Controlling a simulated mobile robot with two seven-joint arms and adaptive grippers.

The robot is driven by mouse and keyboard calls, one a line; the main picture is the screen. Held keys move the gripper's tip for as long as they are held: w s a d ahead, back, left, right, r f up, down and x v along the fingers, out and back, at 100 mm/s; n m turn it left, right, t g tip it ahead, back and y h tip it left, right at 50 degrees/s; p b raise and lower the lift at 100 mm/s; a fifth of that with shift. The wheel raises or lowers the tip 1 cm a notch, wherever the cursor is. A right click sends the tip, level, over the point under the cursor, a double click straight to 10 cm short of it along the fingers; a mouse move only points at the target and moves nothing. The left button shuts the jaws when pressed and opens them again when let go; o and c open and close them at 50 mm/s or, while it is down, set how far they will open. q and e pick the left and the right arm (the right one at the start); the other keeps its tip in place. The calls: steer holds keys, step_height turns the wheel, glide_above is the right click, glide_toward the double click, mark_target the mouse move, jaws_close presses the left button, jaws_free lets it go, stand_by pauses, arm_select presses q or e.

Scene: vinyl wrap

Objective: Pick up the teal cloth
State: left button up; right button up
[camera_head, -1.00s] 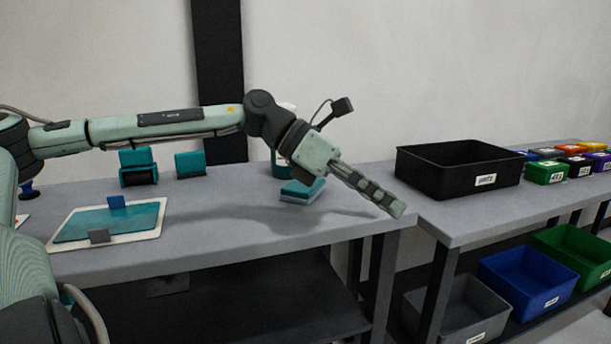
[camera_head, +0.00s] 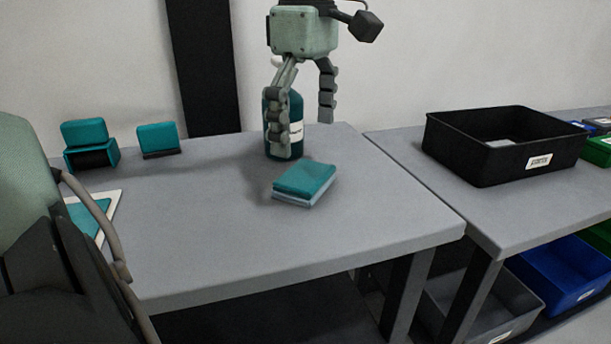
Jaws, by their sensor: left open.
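The teal cloth (camera_head: 306,177) lies folded on top of a light blue folded cloth (camera_head: 296,201), near the middle of the grey table. My left gripper (camera_head: 305,130) hangs from above with its fingers pointing down and spread apart. It is open and empty, above and behind the cloth stack in the picture, and apart from it. Its left finger covers part of a dark teal bottle (camera_head: 296,143) that stands behind the stack. My right gripper is not in view.
Two teal blocks with dark bases (camera_head: 88,144) (camera_head: 158,139) stand at the table's back left. A white-edged teal panel (camera_head: 112,207) lies at the left. A black bin (camera_head: 477,168) stands on the right table (camera_head: 420,185).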

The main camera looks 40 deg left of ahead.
mark_target(302, 172)
arm_select(q)
steer(key=f, duration=0.4)
steer(key=shift+s+a+f, duration=0.2)
steer(key=shift+a+f, duration=0.15)
steer(key=shift+f, duration=0.05)
steer(key=shift+w+f, duration=0.1)
steer(key=shift+f, duration=0.45)
steer(key=c, duration=1.1)
steer(key=shift+c, duration=0.2)
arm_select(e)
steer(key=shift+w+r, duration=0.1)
arm_select(q)
steer(key=shift+r, duration=0.1)
steer(key=shift+r, duration=0.55)
steer(key=r, duration=0.3)
steer(key=shift+s+r, duration=0.25)
steer(key=shift+s, duration=0.15)
steer(key=s+a+r, duration=0.1)
steer(key=s+r, duration=0.5)
steer(key=s, duration=0.5)
steer(key=shift+r+b, duration=0.15)
steer(key=shift+b, duration=0.3)
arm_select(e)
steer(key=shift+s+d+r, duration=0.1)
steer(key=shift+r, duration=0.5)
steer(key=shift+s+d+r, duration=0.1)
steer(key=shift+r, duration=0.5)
